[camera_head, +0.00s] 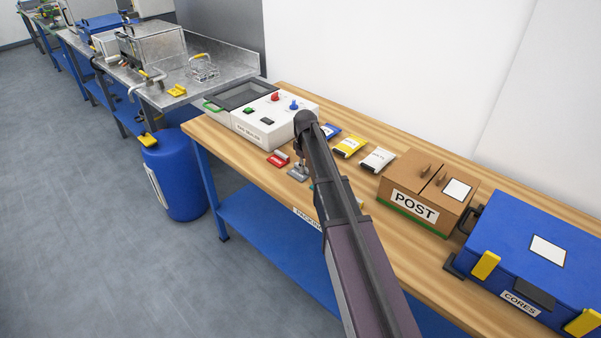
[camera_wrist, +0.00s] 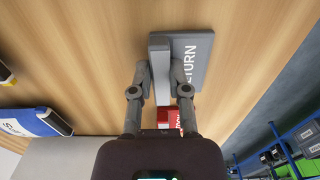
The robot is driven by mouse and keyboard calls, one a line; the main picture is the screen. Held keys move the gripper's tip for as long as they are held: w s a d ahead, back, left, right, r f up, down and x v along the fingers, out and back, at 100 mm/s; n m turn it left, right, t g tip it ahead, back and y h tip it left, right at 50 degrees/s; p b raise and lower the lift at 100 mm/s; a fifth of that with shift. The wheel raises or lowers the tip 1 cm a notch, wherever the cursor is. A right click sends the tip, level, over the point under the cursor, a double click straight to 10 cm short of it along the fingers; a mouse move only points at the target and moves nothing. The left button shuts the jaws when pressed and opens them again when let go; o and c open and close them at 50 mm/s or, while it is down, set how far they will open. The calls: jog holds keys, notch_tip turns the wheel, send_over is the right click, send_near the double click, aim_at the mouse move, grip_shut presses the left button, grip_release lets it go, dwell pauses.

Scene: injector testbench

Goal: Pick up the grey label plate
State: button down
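The grey label plate (camera_wrist: 190,62) lies on the wooden bench top. In the wrist view part of a white label reading "…ETURN" shows on it, and a raised grey grip (camera_wrist: 159,62) stands along its side. My gripper (camera_wrist: 159,72) has one finger on each side of this grip, very close to it. Whether the fingers press on it or leave a small gap cannot be made out. In the head view the grey plate (camera_head: 298,173) is partly hidden by my gripper and arm, which reach down over it.
A red plate (camera_head: 278,160) lies just beside the grey one. A white control box (camera_head: 262,135) stands behind to the left. Blue, yellow (camera_head: 349,146) and white (camera_head: 378,160) packets lie to the right, then a brown POST box (camera_head: 418,208) and a blue case (camera_head: 540,240).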

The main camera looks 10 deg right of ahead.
jog(key=shift+r, duration=0.2)
dwell(0.4)
notch_tip(320, 180, up, 3)
jog(key=p, duration=0.4)
jog(key=shift+r, duration=0.2)
jog(key=s, duration=0.5)
jog(key=s+a, duration=0.1)
jog(key=s, duration=0.4)
jog(key=s+a+r+p, duration=0.1)
jog(key=s, duration=0.5)
jog(key=shift+a+r, duration=0.1)
jog(key=shift+a, duration=0.05)
jog(key=shift+w, duration=0.1)
jog(key=shift+a, duration=0.9)
